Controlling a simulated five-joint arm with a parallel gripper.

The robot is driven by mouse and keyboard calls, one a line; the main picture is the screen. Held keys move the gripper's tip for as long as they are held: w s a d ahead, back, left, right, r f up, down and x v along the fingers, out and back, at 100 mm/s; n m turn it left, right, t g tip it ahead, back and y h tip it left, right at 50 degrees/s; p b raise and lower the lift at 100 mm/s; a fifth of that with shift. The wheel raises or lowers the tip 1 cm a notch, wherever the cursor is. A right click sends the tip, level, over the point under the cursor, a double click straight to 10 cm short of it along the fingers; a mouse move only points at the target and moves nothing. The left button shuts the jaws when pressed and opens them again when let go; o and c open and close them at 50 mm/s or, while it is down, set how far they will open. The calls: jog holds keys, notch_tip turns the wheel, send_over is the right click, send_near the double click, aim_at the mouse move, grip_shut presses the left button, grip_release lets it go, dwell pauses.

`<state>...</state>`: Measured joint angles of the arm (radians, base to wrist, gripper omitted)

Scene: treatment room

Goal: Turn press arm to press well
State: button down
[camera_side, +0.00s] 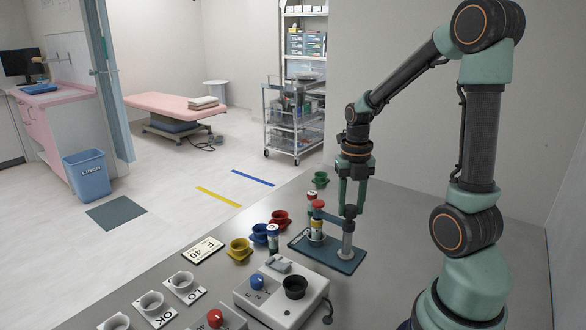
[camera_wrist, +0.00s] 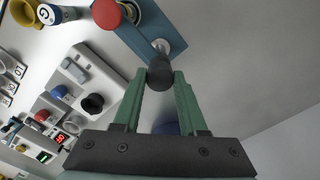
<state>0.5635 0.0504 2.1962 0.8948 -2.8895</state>
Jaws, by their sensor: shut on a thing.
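The press has a blue base plate (camera_side: 345,262) and a grey post (camera_side: 347,246). Its arm (camera_side: 333,216) reaches left from the post and ends in a red head (camera_side: 318,204). The red head (camera_wrist: 106,14) is also in the wrist view. My gripper (camera_side: 351,207) points down above the post. In the wrist view its fingertips are closed on the dark knob (camera_wrist: 160,73) of the press arm.
Left of the press are a white-capped vial (camera_side: 272,238) and red (camera_side: 280,218), blue (camera_side: 260,233) and yellow cups (camera_side: 240,250). A green cup (camera_side: 320,178) stands behind. A grey control box (camera_side: 280,300) is in front. The table right of the press is clear.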

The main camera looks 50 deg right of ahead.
dwell(0.3)
jog(key=shift+c, duration=2.2)
grip_release()
jog(key=shift+r, duration=0.1)
notch_tip(320, 180, up, 12)
